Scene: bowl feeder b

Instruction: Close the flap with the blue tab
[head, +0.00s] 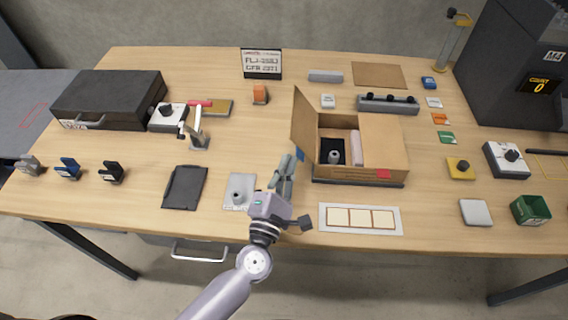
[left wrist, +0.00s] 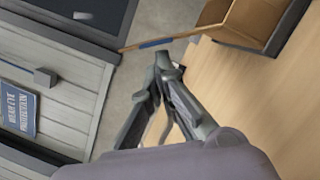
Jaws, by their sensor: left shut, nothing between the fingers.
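A brown cardboard box (head: 384,137) stands right of the middle of the table. Its left flap (head: 303,125) is raised, and a blue tab (head: 300,155) shows at that flap's lower front corner. The blue tab (left wrist: 155,43) also shows on the flap's edge in the left wrist view. The right part of the box top is covered, with a red tab (head: 383,173) at its front. My left gripper (head: 290,162) is shut and empty, just left of the blue tab; whether it touches the flap I cannot tell. My right gripper is not in view.
A dark insert (head: 327,150) and a pink item (head: 356,148) sit inside the box. A grey plate with a knob (head: 239,191) lies left of my gripper. A white strip with framed cards (head: 361,218) lies in front of the box. A clamp stand (head: 197,130) stands farther left.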

